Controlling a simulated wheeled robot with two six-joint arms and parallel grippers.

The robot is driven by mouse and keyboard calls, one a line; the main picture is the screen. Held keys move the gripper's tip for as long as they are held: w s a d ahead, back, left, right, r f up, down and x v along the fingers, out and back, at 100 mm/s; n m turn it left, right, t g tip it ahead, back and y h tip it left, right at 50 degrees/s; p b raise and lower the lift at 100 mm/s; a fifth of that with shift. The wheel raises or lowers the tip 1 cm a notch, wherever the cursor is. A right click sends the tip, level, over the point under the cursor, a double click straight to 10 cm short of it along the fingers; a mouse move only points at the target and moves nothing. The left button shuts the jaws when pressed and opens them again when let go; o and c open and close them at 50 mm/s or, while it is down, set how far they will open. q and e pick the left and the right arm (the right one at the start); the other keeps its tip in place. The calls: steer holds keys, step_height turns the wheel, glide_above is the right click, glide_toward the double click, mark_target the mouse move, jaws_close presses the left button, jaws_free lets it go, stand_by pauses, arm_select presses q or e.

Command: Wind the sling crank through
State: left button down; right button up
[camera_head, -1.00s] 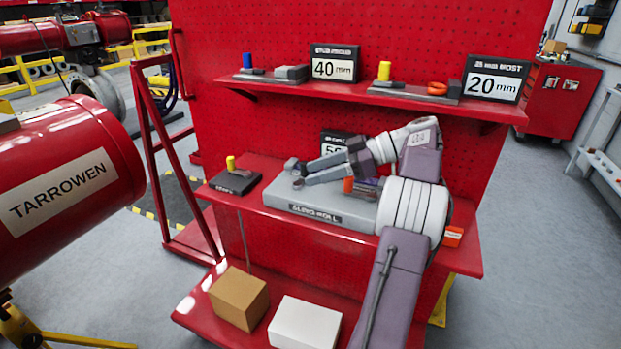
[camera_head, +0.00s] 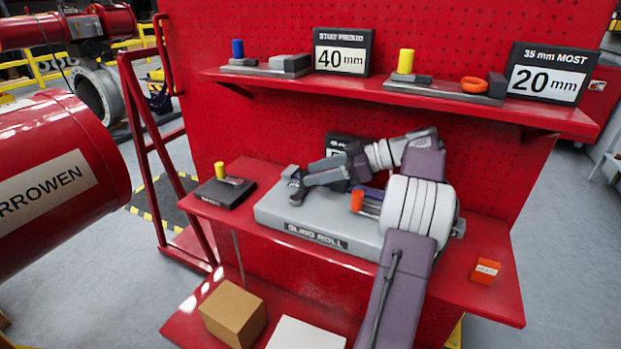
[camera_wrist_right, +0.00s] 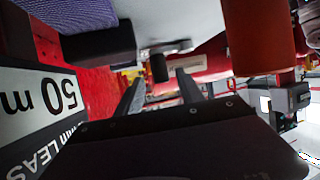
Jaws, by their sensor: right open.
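The sling roll unit is a grey base (camera_head: 320,228) labelled "SLING ROLL" on the middle red shelf. An orange upright cylinder (camera_head: 357,201) and a dark blue-purple roll (camera_head: 371,192) show on it, partly hidden by my right arm. In the right wrist view, a short dark knob (camera_wrist_right: 159,68) shows between and beyond the gripper's fingertips (camera_wrist_right: 160,84). The orange cylinder (camera_wrist_right: 258,40) and purple roll (camera_wrist_right: 78,15) show there too. I cannot tell if the fingers touch the knob. My left gripper is out of view.
A dark plate with a yellow peg (camera_head: 219,170) stands left of the base. A small orange box (camera_head: 485,271) lies to the right. The upper shelf (camera_head: 225,76) holds fixtures and size signs. A "50 m" sign (camera_wrist_right: 40,100) is close to the gripper. Boxes (camera_head: 232,312) sit below.

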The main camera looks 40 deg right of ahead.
steer(key=shift+x, duration=0.95)
